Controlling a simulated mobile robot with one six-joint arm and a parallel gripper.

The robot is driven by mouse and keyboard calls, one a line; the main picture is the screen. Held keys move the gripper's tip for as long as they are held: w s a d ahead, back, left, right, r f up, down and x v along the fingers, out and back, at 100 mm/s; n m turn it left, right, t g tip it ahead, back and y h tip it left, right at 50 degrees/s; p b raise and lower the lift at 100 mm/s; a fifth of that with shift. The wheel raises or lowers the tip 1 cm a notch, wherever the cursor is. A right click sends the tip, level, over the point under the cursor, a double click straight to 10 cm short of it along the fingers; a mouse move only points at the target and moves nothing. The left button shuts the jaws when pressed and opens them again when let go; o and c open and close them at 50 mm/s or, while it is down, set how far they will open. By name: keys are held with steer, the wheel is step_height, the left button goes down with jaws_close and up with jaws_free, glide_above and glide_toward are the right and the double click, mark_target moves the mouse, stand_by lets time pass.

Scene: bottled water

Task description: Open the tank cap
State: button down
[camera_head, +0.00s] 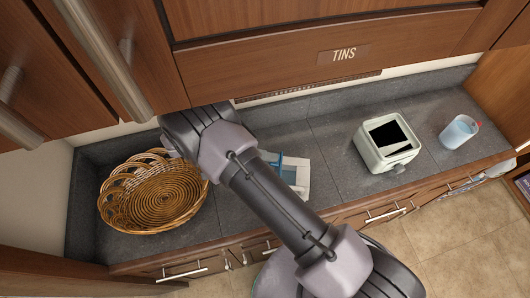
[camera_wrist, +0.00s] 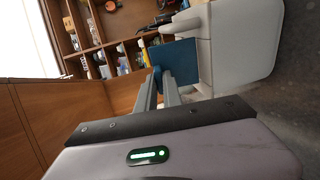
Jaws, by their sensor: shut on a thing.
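The tank (camera_head: 300,180) is a pale grey-white box on the dark counter, partly hidden by my arm in the head view. Its blue cap (camera_head: 288,162) shows at its top; my arm covers part of it. In the wrist view the blue cap (camera_wrist: 180,58) is a flat blue panel beside the white tank body (camera_wrist: 245,40). My gripper (camera_wrist: 161,75) is shut on the cap near its edge, with the two fingers close together. The exact contact is small and partly hidden. In the head view the fingers are mostly hidden behind my arm.
A wicker basket (camera_head: 150,203) stands on the counter to the left. A white appliance with a black top (camera_head: 370,157) and a light blue bottle (camera_head: 457,133) stand to the right. Wooden cabinets (camera_head: 330,55) overhang the counter. Some bare counter (camera_head: 335,165) lies between tank and appliance.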

steer(key=shift+a+f+h, duration=0.1)
steer(key=shift+h, duration=0.2)
steer(key=c, duration=1.5)
jaws_free()
steer(key=shift+a, duration=0.1)
steer(key=a, duration=0.4)
steer(key=w+a+r, duration=0.1)
steer(key=a, duration=0.2)
steer(key=shift+r, duration=0.1)
steer(key=shift+a, duration=0.1)
steer(key=shift+s, duration=0.1)
